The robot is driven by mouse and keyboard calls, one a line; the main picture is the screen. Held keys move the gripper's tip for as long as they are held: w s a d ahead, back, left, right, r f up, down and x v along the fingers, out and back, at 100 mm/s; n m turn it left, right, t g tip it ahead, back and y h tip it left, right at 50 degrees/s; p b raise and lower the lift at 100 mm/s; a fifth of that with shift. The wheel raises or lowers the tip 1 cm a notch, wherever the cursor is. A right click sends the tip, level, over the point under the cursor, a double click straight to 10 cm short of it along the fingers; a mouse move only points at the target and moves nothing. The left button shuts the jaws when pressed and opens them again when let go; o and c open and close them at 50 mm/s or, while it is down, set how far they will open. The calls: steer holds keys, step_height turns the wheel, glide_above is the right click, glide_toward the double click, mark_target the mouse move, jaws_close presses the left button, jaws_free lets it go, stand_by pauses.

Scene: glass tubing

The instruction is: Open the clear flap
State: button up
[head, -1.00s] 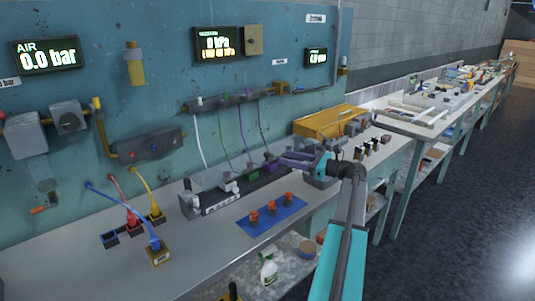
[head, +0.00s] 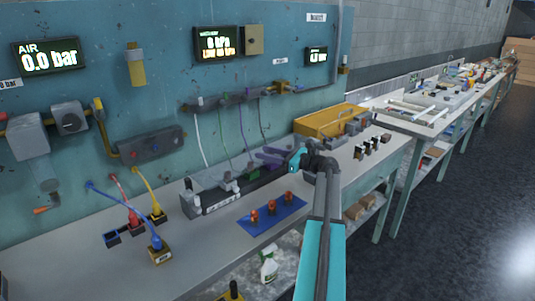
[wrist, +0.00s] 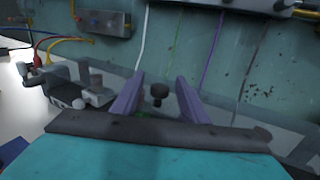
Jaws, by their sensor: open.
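A see-through panel (wrist: 225,103), which looks like the clear flap, lies behind my gripper's fingers in the wrist view. A dark round knob (wrist: 158,92) shows between the fingers, apart from both; I cannot tell whether it is fixed to the panel. My gripper (wrist: 160,79) is open, with two purple fingers and nothing held. In the head view my gripper (head: 262,156) is over the back of the bench, close to the teal wall. The flap is too small and covered to make out in that view.
A grey valve block (head: 208,193) stands left of my gripper. A blue mat (head: 272,214) with orange-topped pieces lies in front. White, green and purple tubes hang from a manifold (head: 228,100) on the wall. A yellow tray (head: 325,122) stands at the right.

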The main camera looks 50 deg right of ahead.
jaws_close()
